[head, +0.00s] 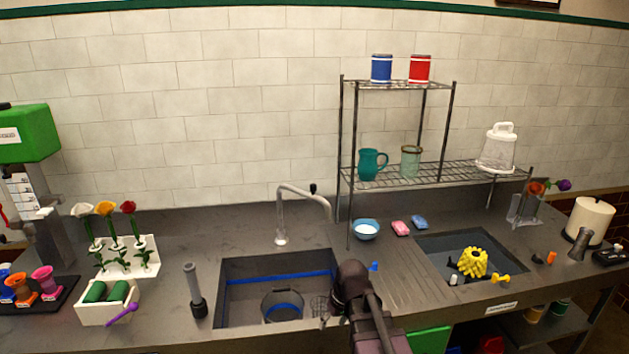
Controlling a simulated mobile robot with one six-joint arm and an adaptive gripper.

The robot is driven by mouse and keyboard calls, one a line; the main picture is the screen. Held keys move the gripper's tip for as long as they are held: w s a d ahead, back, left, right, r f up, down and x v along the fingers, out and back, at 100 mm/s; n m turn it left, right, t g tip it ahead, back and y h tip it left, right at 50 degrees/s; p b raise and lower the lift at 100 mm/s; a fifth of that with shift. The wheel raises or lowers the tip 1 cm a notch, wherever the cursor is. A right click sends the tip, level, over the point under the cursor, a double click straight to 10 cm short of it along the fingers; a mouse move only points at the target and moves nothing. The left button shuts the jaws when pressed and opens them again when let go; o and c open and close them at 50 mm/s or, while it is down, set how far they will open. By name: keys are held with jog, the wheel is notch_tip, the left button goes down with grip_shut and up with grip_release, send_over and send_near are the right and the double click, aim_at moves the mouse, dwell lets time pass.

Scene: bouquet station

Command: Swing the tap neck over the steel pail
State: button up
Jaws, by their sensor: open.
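The silver tap (281,238) stands behind the left sink basin. The steel pail (282,306) with a blue band sits in the left basin, in front of the tap base. The neck's outlet is to the right of the pail, not above it. My arm comes up from the bottom centre, and my gripper (325,317) shows small, low at the basin's right side, open and apart from the tap; its fingers are partly hidden.
The left sink basin (234,317) has a blue strip along its back. A glass-like object (319,304) is beside the pail. A wire rack (446,173) stands right of the tap. A blue bowl (365,230) and pink sponge (401,228) are nearby.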

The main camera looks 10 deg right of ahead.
jog(key=w+d+r+n+t+y+p, duration=0.3)
jog(key=w+r+p, duration=0.5)
jog(key=w+r, duration=0.75)
jog(key=n+t+y+p, duration=0.4)
jog(key=t+p, duration=0.1)
jog(key=p, duration=0.2)
send_near(313, 186)
jog(key=s+d, duration=0.1)
jog(key=d, duration=0.2)
jog(key=shift+s+a+r, duration=0.1)
jog(key=shift+s+r, duration=0.15)
jog(key=shift+r, duration=0.1)
jog(key=shift+a, duration=0.1)
jog(key=b+x, duration=0.5)
jog(key=x, duration=0.7)
jog(key=shift+w, duration=0.2)
jog(key=shift+x, duration=0.75)
jog(key=shift+a+r, duration=0.1)
grip_shut()
